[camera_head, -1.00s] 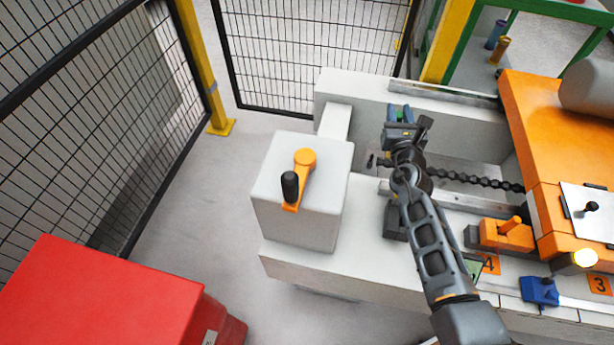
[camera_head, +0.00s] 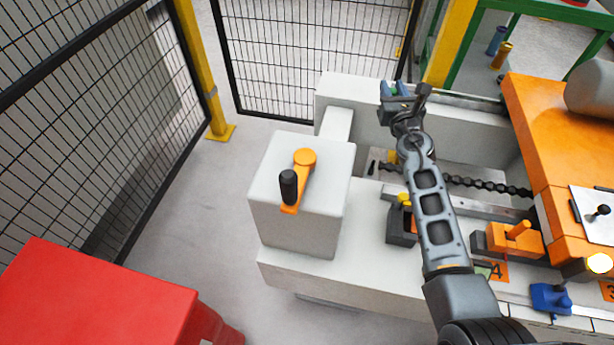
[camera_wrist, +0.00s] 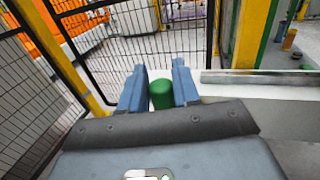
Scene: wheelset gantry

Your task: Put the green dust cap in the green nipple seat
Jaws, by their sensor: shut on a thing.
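My gripper (camera_head: 393,89) is raised above the far end of the grey machine bed in the head view. In the wrist view its two blue fingers (camera_wrist: 160,92) are closed on the green dust cap (camera_wrist: 162,95), a small dark green cylinder between them. In the head view only a bit of green shows between the fingers. I cannot make out the green nipple seat in either view.
A grey box (camera_head: 300,200) with an orange crank stands left of my arm. A dark block (camera_head: 402,226) with a yellow top and an orange clamp (camera_head: 508,238) sit on the bed (camera_head: 345,255). Mesh fencing (camera_head: 310,50) stands behind. A red cabinet (camera_head: 95,295) is at lower left.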

